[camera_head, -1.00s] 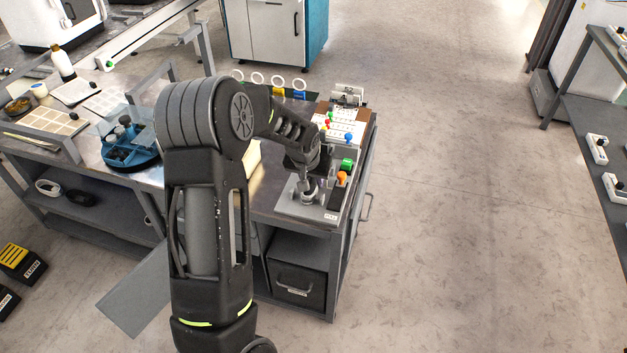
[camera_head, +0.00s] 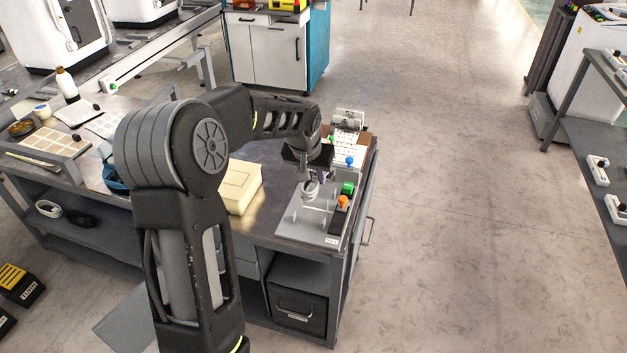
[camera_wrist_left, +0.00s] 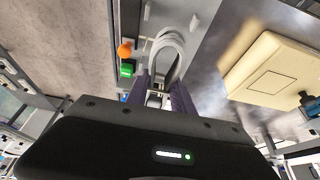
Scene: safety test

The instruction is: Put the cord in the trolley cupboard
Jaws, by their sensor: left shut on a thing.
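The cord is a pale grey coil (camera_head: 309,192) at the front right of the bench, over a light grey plate (camera_head: 303,218). In the left wrist view the coil (camera_wrist_left: 168,48) stands out between and beyond the fingers. My left gripper (camera_head: 318,176) is shut on it; the fingers also show in the left wrist view (camera_wrist_left: 158,92). I cannot tell whether the coil still touches the plate. The bench has a grey front with an open bay and drawer (camera_head: 298,305). A grey panel (camera_head: 122,318), perhaps an open door, stands out low at the left, partly behind my arm. My right gripper is out of view.
Green and orange buttons (camera_head: 343,202) stand close right of the coil. A cream box (camera_head: 238,187) lies to its left. A white cabinet with a blue side (camera_head: 318,45) stands behind.

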